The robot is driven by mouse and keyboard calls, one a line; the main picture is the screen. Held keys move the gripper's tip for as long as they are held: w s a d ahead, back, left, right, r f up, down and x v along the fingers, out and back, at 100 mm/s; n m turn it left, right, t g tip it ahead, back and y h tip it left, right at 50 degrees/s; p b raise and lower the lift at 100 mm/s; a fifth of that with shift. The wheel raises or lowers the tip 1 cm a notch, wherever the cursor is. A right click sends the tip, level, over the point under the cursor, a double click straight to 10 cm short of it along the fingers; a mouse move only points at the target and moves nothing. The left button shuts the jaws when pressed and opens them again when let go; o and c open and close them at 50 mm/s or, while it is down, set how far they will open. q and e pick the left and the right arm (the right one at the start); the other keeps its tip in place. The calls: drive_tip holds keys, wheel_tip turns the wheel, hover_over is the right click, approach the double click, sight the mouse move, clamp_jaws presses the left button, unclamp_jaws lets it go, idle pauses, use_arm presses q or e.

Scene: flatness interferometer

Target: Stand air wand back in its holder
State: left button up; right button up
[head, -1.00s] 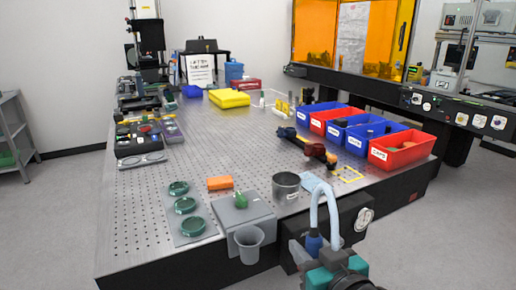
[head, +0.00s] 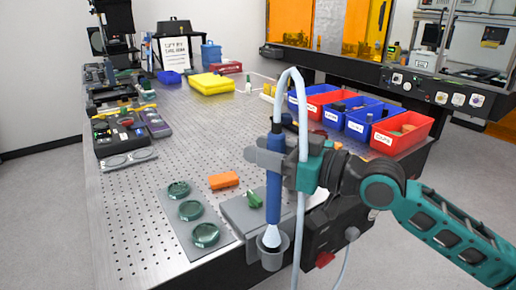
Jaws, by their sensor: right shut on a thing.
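The air wand (head: 274,190) is blue with a pale cone-shaped nozzle and a pale blue hose (head: 303,110) looping from its top. It hangs nearly upright, nozzle down. My right gripper (head: 270,158) is shut on its upper body. The holder, a grey cup (head: 273,262) on the table's front edge, is directly below the wand. The nozzle overlaps the cup's mouth; I cannot tell how deep it is inside. My left gripper is not in view.
A grey plate with a green item (head: 254,199) lies behind the cup. An orange block (head: 224,180) and several green-rimmed discs (head: 190,210) lie to the left. Red and blue bins (head: 402,133) stand at the right. The middle of the perforated table (head: 200,135) is mostly clear.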

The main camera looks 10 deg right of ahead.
wheel_tip(320, 180, down, 10)
drive_tip(key=b, duration=0.7)
idle(0.4)
drive_tip(key=shift+s+b, duration=0.1)
drive_tip(key=shift+b, duration=0.2)
drive_tip(key=shift+f+b, duration=0.45)
drive_tip(key=shift+f, duration=0.05)
drive_tip(key=shift+f+b, duration=0.55)
drive_tip(key=shift+f, duration=0.05)
